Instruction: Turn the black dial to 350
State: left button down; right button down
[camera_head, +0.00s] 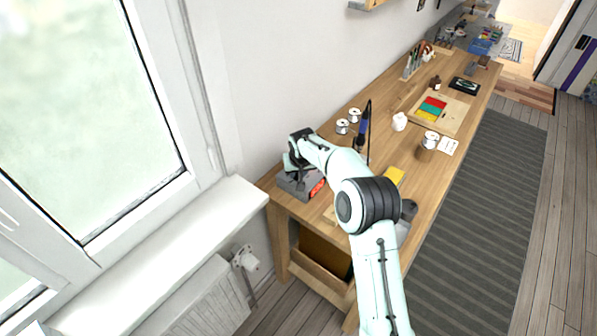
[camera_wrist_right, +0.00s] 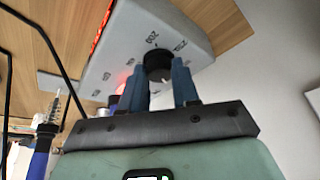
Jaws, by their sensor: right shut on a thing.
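The black dial (camera_wrist_right: 158,65) is on the face of a grey station box (camera_wrist_right: 130,50) in the right wrist view. Printed marks ring it; one reads about 200, the others are too small to read surely. I cannot tell which mark the dial points to. My right gripper (camera_wrist_right: 160,76) has its two blue fingers on either side of the dial, shut on it. In the head view the box (camera_head: 299,186) stands at the near left end of the bench, with my right gripper (camera_head: 291,162) at it. The dial is hidden there. My left gripper is not seen.
The wooden bench (camera_head: 385,150) runs away to the upper right. A soldering iron (camera_head: 363,128) stands upright near the box, beside wire spools (camera_head: 342,126). The wall and window sill (camera_head: 165,250) bound the left.

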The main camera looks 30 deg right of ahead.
jog(key=shift+m, duration=0.4)
jog(key=c, duration=0.8)
grip_release()
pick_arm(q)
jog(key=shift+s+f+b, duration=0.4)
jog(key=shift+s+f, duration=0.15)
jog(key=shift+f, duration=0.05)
pick_arm(e)
jog(key=v, duration=1.3)
jog(key=shift+w+a+r, duration=0.1)
jog(key=shift+a+r, duration=0.1)
jog(key=shift+a, duration=0.1)
